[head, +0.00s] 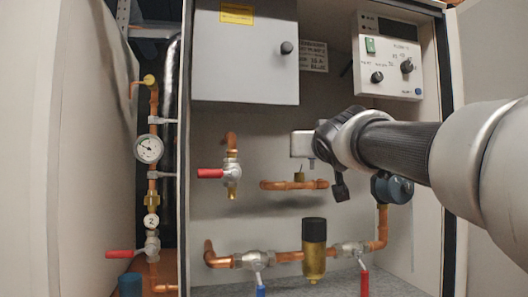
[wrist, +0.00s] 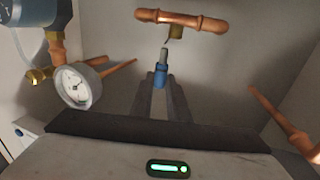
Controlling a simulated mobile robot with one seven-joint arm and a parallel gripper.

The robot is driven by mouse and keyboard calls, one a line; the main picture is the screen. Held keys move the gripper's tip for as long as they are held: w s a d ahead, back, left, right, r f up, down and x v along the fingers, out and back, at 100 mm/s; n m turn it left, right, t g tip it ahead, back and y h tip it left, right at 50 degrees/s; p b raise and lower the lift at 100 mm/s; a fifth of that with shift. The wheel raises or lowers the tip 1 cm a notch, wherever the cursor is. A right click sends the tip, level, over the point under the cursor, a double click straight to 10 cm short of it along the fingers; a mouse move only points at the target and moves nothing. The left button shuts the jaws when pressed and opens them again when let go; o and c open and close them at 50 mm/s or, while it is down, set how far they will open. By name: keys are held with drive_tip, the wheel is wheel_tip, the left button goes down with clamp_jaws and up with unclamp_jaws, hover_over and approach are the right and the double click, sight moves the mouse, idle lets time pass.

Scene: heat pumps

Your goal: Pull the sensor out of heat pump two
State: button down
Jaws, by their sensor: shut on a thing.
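In the wrist view my gripper (wrist: 160,90) is shut on the sensor (wrist: 161,73), around its blue part. The sensor's grey metal part points away from the fingers, with a thin dark probe towards the brass socket (wrist: 176,33) on a short copper pipe (wrist: 182,20). I cannot tell whether the probe tip is still inside the socket. In the head view the brass socket (head: 299,177) stands on the copper pipe (head: 294,185) inside the open cabinet, just below my gripper (head: 311,163). The sensor is hard to make out there.
A red-handled valve (head: 212,173) is left of the pipe. A brass filter with a black cap (head: 314,240) stands below. A grey box (head: 246,55) and control panel (head: 388,58) are above. A gauge (wrist: 76,86) is left in the wrist view. A "2" tag (head: 151,221) hangs outside.

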drive_tip(key=s+d, duration=0.1)
drive_tip(key=s, duration=0.6)
drive_tip(key=shift+s+d+b, duration=0.25)
drive_tip(key=shift+s+b, duration=0.1)
drive_tip(key=shift+b, duration=0.1)
